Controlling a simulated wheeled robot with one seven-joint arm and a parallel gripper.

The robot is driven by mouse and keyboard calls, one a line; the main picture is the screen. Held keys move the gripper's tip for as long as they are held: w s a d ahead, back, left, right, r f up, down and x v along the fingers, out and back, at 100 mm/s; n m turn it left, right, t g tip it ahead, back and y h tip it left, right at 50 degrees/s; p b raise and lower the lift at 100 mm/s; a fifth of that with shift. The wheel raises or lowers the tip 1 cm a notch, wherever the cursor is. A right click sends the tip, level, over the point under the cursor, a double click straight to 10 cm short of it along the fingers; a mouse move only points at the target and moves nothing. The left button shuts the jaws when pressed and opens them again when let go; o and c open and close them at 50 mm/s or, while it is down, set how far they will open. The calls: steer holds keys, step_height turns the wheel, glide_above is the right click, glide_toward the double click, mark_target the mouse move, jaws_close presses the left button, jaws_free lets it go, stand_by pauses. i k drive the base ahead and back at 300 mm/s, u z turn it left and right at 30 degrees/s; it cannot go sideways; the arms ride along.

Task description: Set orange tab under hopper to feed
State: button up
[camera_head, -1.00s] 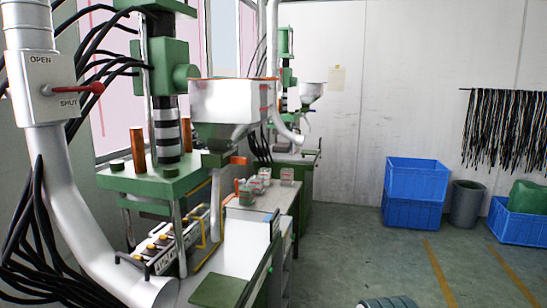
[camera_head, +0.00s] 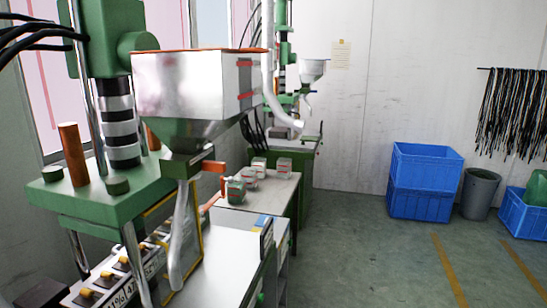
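The hopper (camera_head: 190,95) is a large silver bin with an orange rim on the green moulding machine, left of centre. A silver spout (camera_head: 183,240) hangs down from that block. I cannot read any feed marking by the tab. My gripper is not in view.
The machine's green plate (camera_head: 75,200) and copper-coloured post (camera_head: 73,155) stand at left. A bench (camera_head: 268,200) with several small clear boxes stands behind the hopper. Blue crates (camera_head: 425,180) and a grey bin (camera_head: 480,192) stand at right. The floor at centre right is clear.

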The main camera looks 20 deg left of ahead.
mark_target(210, 166)
steer(key=u, duration=0.2)
steer(key=i, duration=0.65)
steer(key=u, duration=1)
steer(key=i, duration=0.35)
steer(key=u, duration=0.35)
